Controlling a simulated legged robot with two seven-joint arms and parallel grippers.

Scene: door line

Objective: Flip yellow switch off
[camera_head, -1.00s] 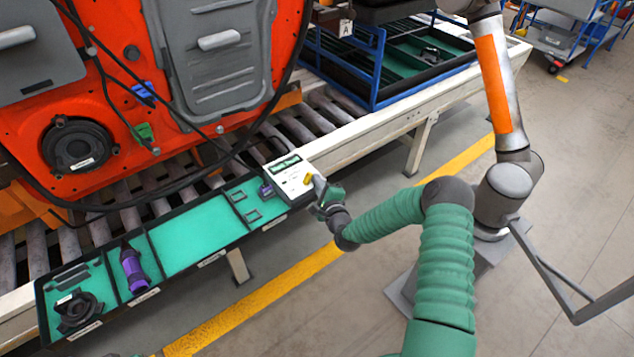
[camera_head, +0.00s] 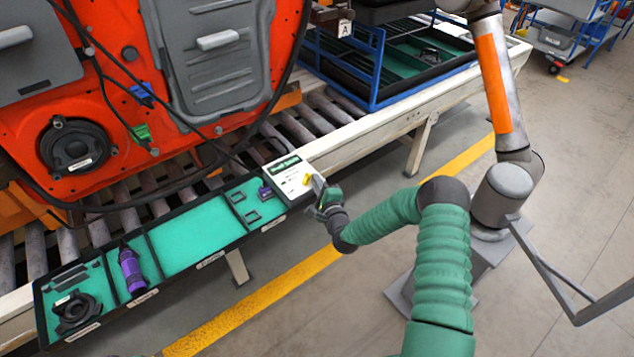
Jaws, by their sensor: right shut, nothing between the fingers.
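The yellow switch (camera_head: 306,180) sits on a small white panel (camera_head: 284,177) with a green header, at the right end of the green tray. My right gripper (camera_head: 317,187) is shut and empty, just right of the switch at the panel's right edge. Whether a fingertip touches the switch cannot be told at this size. The switch's exact position, on or off, is too small to read. My left gripper is not in view.
The green tray (camera_head: 190,228) holds a purple tool (camera_head: 131,270) and a black round part (camera_head: 75,311). An orange door (camera_head: 110,185) with hanging cables stands behind it. A blue rack (camera_head: 376,65) is on the conveyor. Floor at right has a grey robot arm (camera_head: 503,190).

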